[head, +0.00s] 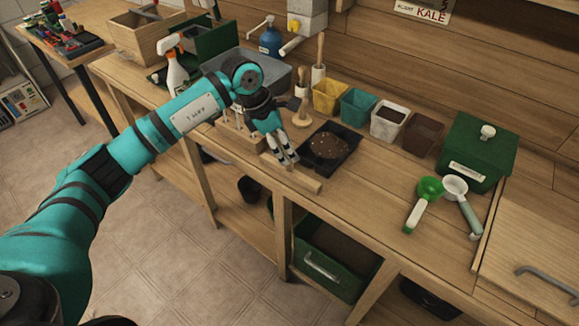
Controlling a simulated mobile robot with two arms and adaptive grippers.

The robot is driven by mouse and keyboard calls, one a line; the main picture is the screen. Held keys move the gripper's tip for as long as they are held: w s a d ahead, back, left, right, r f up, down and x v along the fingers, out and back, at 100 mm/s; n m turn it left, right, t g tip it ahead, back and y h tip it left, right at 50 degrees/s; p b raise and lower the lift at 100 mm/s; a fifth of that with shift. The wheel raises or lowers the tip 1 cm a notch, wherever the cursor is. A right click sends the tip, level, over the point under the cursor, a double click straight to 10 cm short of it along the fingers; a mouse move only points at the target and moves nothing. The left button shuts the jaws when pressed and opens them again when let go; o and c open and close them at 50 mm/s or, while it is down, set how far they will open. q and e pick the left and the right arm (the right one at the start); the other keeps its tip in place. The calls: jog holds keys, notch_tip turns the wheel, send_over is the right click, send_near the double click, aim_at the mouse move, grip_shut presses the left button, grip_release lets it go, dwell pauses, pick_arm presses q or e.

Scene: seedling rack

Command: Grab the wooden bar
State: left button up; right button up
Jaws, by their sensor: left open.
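The wooden bar (305,180) is a short pale block lying near the front edge of the wooden bench (385,215), in front of the black tray. My left gripper (287,161) points down at the bar's left half, with its fingertips over or beside it. It is open, and I cannot tell whether the fingers touch the bar. The fingers hide part of the bar. My right gripper is not in view.
A black tray of soil (329,148) sits just behind the bar. A wooden dibber (302,113) and a small rack (240,137) stand close to my gripper. Coloured pots, scoops (426,200) and a green box (476,150) are to the right. The bench front right of the bar is clear.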

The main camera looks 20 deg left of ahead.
pick_arm(q)
jog(key=shift+p+x, duration=0.35)
jog(key=shift+x, duration=1.4)
jog(key=shift+s, duration=0.2)
grip_shut()
